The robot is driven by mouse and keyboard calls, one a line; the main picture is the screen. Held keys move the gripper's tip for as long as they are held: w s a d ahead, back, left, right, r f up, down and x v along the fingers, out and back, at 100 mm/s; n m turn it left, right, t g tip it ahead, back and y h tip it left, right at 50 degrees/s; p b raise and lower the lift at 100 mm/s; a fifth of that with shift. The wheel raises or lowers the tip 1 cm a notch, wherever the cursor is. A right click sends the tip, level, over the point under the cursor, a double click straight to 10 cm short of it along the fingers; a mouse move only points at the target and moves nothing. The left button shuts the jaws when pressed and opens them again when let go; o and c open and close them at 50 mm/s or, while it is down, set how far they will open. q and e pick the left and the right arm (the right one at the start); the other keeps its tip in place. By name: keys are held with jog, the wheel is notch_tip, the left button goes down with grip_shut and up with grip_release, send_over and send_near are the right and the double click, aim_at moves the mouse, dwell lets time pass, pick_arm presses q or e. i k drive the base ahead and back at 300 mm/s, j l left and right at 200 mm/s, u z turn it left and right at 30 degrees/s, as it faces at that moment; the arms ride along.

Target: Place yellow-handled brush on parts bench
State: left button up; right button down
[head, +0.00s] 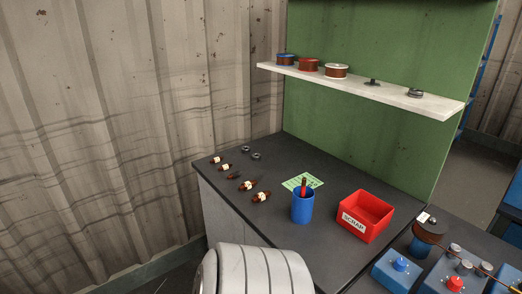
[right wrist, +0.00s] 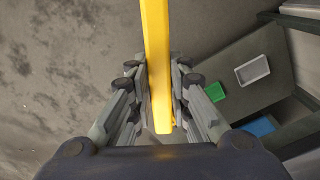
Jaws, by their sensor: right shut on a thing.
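The yellow handle (right wrist: 158,65) runs upright through the middle of the right wrist view. My right gripper (right wrist: 160,85) is shut on it, with fingers on both sides. The brush's bristles cannot be made out. A dark-topped bench (head: 335,178) stands in the middle of the head view; I cannot tell for sure that it is the parts bench. The brush and both grippers are outside the head view.
A white shelf (head: 390,93) holds spools above. Blue control boxes (head: 396,270) stand at right. The bench's back middle is clear.

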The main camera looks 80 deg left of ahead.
aim_at(266, 181)
jog(key=u, duration=0.45)
jog(key=j+u, duration=0.15)
jog(key=u, duration=0.3)
jog(key=j+u, duration=0.1)
jog(key=u, duration=0.35)
jog(key=j, duration=1)
jog(key=j+u, duration=0.1)
jog(key=j, duration=0.95)
jog(key=i, duration=0.05)
